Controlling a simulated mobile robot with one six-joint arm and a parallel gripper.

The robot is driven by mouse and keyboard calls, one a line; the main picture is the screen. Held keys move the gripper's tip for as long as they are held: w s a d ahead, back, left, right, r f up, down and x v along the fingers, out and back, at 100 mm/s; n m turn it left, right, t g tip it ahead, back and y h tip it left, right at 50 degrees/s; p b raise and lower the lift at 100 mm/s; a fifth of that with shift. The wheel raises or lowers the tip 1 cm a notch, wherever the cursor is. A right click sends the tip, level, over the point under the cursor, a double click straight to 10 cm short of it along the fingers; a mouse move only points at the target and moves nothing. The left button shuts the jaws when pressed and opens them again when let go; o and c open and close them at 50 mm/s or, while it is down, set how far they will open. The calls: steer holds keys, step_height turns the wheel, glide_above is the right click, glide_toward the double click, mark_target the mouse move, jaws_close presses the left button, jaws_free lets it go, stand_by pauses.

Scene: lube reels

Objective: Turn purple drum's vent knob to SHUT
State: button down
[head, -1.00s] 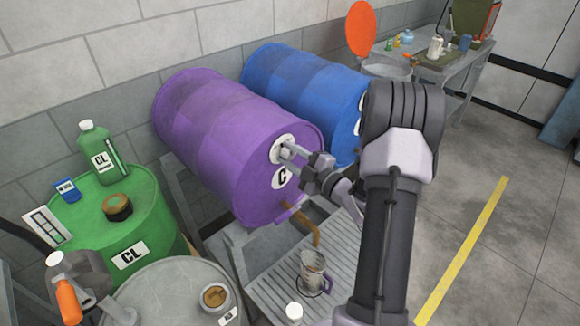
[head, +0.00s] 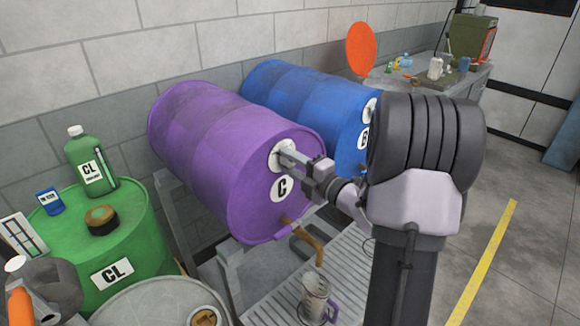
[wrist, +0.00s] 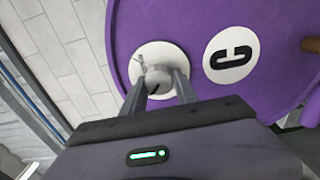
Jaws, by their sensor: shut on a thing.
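The purple drum (head: 205,140) lies on its side on a rack, its round end facing my arm, with a white "C" label (head: 281,187). Its vent knob (wrist: 158,76) is a small grey knob on a white round plate (wrist: 143,56) near the top of the drum's end. My gripper (head: 288,156) reaches the plate, and in the wrist view its two fingers are shut on the knob, one on each side. A dark line shows on the knob. Lettering on the plate is too small to read, and the fingers hide part of it.
A brown spout (head: 308,245) juts from the drum's lower end above a jug with a purple handle (head: 317,300) on a slatted tray (head: 262,308). A blue drum (head: 300,100) lies behind. A green drum (head: 140,235) with a bottle and tins stands at left.

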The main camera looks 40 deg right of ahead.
stand_by(0.3)
steer(key=c, duration=0.9)
jaws_free()
steer(key=shift+c, duration=0.2)
steer(key=shift+s, duration=0.1)
steer(key=s+d+p, duration=0.2)
steer(key=s+p, duration=0.1)
steer(key=s, duration=1.4)
steer(key=shift+d+p, duration=0.2)
steer(key=shift+p, duration=0.1)
